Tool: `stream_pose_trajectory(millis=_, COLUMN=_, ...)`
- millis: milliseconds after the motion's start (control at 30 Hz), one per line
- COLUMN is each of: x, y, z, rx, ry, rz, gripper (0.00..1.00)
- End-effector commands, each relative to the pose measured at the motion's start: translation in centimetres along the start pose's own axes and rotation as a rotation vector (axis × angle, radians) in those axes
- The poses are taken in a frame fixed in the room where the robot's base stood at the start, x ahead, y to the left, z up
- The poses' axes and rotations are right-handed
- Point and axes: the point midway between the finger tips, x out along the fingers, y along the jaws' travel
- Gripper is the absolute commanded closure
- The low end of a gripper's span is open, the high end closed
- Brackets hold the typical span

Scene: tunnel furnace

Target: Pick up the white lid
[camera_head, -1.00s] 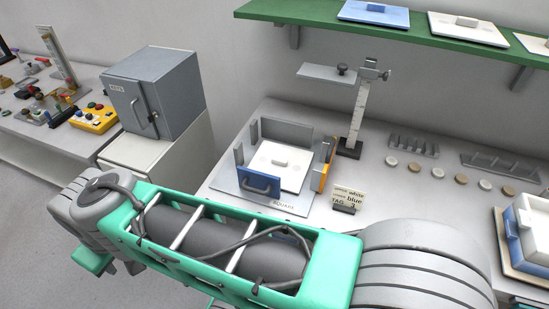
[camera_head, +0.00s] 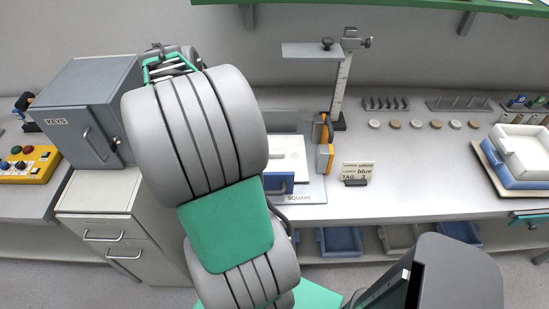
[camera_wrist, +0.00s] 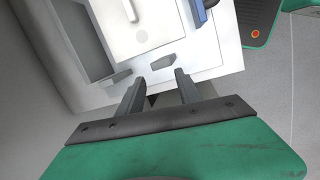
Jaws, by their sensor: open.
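A flat white lid (camera_head: 292,148) lies in the square fixture (camera_head: 311,191) on the bench, with a blue handled block (camera_head: 279,183) at its front. My arm hides its left part in the head view. In the wrist view, the white lid (camera_wrist: 160,30) with its raised bar handle (camera_wrist: 130,10) is at the top. My gripper (camera_wrist: 157,84) is open, with nothing between its fingers. Its fingertips are below the lid in that picture, near the fixture's edge and two small grey blocks. My gripper is hidden behind my arm in the head view.
A grey KEYS cabinet (camera_head: 87,108) stands at left. A measuring stand (camera_head: 341,90) rises behind the fixture; a label card (camera_head: 357,172) is to its right. Small discs (camera_head: 415,124) and racks lie farther right. Stacked white and blue boxes (camera_head: 521,152) are at far right. A green shelf (camera_head: 400,4) runs above.

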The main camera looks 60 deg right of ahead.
Motion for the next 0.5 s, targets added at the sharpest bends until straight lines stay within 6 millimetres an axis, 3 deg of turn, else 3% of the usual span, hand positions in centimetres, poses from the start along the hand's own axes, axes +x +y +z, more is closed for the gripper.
stream_pose_trajectory(millis=33, x=2.3, y=2.2, z=3.1, rx=-0.023, ry=-0.050, rz=-0.041, gripper=0.58)
stream_pose_trajectory(millis=100, x=4.5, y=4.2, z=6.8, rx=-0.080, ry=-0.095, rz=-0.089, gripper=0.58)
stream_pose_trajectory(millis=200, x=6.4, y=5.4, z=10.1, rx=-0.134, ry=-0.125, rz=-0.137, gripper=0.58)
stream_pose_trajectory(millis=300, x=7.6, y=5.7, z=11.2, rx=-0.159, ry=-0.134, rz=-0.155, gripper=0.58)
stream_pose_trajectory(millis=500, x=10.2, y=5.2, z=11.4, rx=-0.166, ry=-0.134, rz=-0.156, gripper=0.58)
